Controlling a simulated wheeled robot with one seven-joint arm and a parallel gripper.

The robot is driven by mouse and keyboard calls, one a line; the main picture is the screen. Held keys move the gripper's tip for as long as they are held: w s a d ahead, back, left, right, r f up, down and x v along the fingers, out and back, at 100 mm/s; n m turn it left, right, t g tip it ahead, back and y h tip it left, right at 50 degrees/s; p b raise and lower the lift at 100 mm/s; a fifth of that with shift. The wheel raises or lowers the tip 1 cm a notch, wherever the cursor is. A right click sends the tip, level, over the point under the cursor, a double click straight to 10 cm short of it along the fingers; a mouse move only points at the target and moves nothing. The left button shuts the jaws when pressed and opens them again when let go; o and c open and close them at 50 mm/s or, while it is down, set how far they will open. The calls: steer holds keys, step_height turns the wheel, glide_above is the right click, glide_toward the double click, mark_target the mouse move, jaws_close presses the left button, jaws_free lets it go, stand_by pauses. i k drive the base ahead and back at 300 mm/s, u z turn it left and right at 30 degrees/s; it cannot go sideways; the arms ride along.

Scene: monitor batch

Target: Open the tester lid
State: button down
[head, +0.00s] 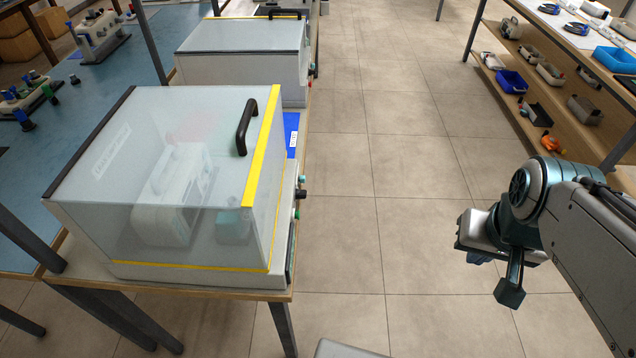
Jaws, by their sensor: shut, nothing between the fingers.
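The near tester (200,280) stands on a table at the left. Its clear lid (185,110) is down, with yellow edging along the side facing the aisle and a dark hinge strip on the far left side. A black handle (246,127) is fixed on the lid's top near the yellow edge. A white device (165,210) shows blurred through the lid. My gripper (509,286) is at the right over the aisle floor, shut and empty, well apart from the lid and handle.
A second tester (243,50) with its lid down stands behind the near one. A blue workbench (110,75) lies at the left. Shelves (560,85) with bins and parts stand at the back right. The tiled aisle (375,150) between is clear.

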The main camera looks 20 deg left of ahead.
mark_target(261, 195)
steer(key=z, duration=1.35)
steer(key=i, duration=0.8)
steer(key=u, duration=3.85)
